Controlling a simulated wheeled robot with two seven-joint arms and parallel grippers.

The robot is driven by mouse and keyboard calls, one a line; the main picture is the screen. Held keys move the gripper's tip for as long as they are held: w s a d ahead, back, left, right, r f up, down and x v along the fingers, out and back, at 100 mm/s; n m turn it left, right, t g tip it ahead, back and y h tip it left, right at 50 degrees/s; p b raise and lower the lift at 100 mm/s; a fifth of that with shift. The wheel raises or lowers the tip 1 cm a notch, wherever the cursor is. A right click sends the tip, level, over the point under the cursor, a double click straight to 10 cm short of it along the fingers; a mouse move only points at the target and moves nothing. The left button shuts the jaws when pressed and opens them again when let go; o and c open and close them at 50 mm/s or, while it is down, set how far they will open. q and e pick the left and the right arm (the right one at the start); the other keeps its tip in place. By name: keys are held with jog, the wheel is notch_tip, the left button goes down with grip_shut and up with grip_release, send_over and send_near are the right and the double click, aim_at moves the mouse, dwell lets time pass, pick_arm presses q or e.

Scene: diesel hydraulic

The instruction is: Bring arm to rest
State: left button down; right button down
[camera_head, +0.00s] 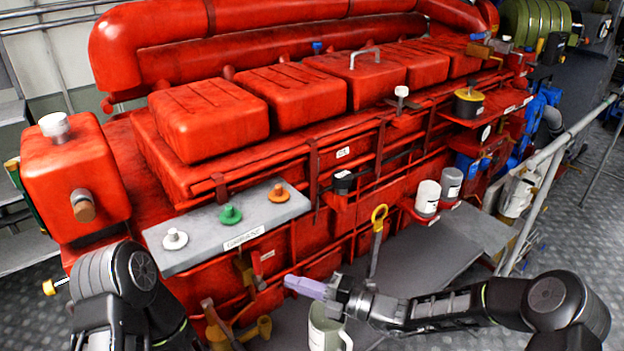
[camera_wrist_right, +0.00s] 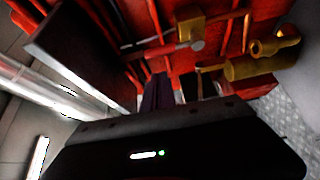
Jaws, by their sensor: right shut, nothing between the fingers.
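My right arm reaches in from the lower right in the head view. Its gripper (camera_head: 305,287) has lilac fingers pointing left, and it is shut and empty. It is in front of the red engine (camera_head: 330,190), below the grey shelf (camera_head: 230,232). In the right wrist view the dark fingers (camera_wrist_right: 158,92) point toward brass fittings on the engine. My left arm shows at the lower left of the head view, but its gripper is out of the picture.
A pale green jug (camera_head: 325,335) stands just below my right gripper. A yellow-ringed dipstick (camera_head: 378,220) is close behind it. Brass valves (camera_head: 255,330) lie to its lower left. The shelf holds white, green and orange knobs. A metal railing (camera_head: 550,160) runs along the right.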

jog(key=s+d+f+n+g+h, duration=0.2)
jog(key=s+f+n+g+h, duration=0.15)
jog(key=s+f+n, duration=0.5)
jog(key=s+d+f+n+g+h, duration=0.2)
jog(key=s+f+n+h, duration=0.3)
jog(key=f+n, duration=0.55)
jog(key=s+d+f+n+h, duration=0.1)
jog(key=s+d+f+n, duration=0.2)
jog(key=s+n, duration=0.2)
jog(key=s+d+f+n+h+b, duration=0.1)
jog(key=s+d+f+n+h, duration=0.1)
jog(key=s+n, duration=0.3)
jog(key=s+d+f+n+h+b, duration=0.1)
jog(key=s+d+f+n, duration=0.3)
jog(key=n, duration=0.5)
jog(key=shift+s+d+h, duration=0.35)
jog(key=shift+s+d, duration=0.25)
jog(key=shift+s, duration=0.35)
